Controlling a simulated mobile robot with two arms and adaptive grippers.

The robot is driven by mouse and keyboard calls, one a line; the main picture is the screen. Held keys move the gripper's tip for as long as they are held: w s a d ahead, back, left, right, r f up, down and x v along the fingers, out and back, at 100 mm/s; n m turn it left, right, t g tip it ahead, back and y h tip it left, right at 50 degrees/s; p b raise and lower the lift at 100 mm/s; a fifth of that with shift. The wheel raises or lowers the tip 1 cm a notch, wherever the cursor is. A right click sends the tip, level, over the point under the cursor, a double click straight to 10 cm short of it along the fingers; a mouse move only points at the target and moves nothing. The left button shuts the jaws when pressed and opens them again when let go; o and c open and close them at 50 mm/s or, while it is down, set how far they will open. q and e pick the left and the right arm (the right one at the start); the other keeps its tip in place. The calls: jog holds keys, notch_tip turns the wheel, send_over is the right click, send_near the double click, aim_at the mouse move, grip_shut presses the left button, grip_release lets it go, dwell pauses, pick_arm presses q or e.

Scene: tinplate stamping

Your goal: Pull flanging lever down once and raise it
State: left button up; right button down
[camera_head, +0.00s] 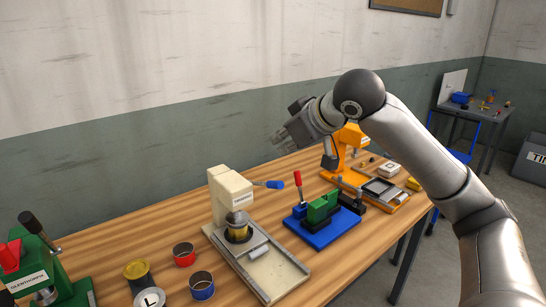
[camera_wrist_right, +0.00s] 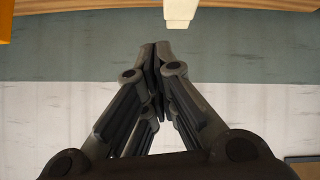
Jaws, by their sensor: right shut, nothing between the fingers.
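The cream press (camera_head: 232,190) stands on the wooden bench, with a label on its head that is too small to read surely. Its lever (camera_head: 274,184) has a blue grip and sticks out to the right, close to level. A metal can (camera_head: 237,226) stands under the press head. My right gripper (camera_head: 280,141) is shut and empty, up and behind the lever and apart from it. In the right wrist view its fingers (camera_wrist_right: 157,50) meet, and a cream block (camera_wrist_right: 181,12), seemingly the press, shows at the top edge. My left gripper is out of view.
A green press with a red-handled lever (camera_head: 297,181) on a blue base (camera_head: 325,236) stands right of the cream press. An orange machine (camera_head: 345,145) is behind it. Cans (camera_head: 202,286) stand at the bench's front left, near another green machine (camera_head: 45,265).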

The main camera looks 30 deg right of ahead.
jog(key=p, duration=0.1)
send_over(272, 184)
jog(key=w, duration=0.1)
notch_tip(272, 184, down, 6)
jog(key=r, duration=0.1)
notch_tip(272, 184, down, 4)
jog(key=shift+s+a+r, duration=0.1)
jog(key=shift+s+r, duration=0.05)
jog(key=shift+r, duration=0.1)
jog(key=shift+s+f, duration=0.3)
jog(key=shift+f, duration=0.1)
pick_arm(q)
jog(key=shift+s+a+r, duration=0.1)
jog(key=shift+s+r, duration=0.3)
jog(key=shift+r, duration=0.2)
pick_arm(e)
jog(key=shift+f, duration=0.15)
jog(key=shift+w, duration=0.1)
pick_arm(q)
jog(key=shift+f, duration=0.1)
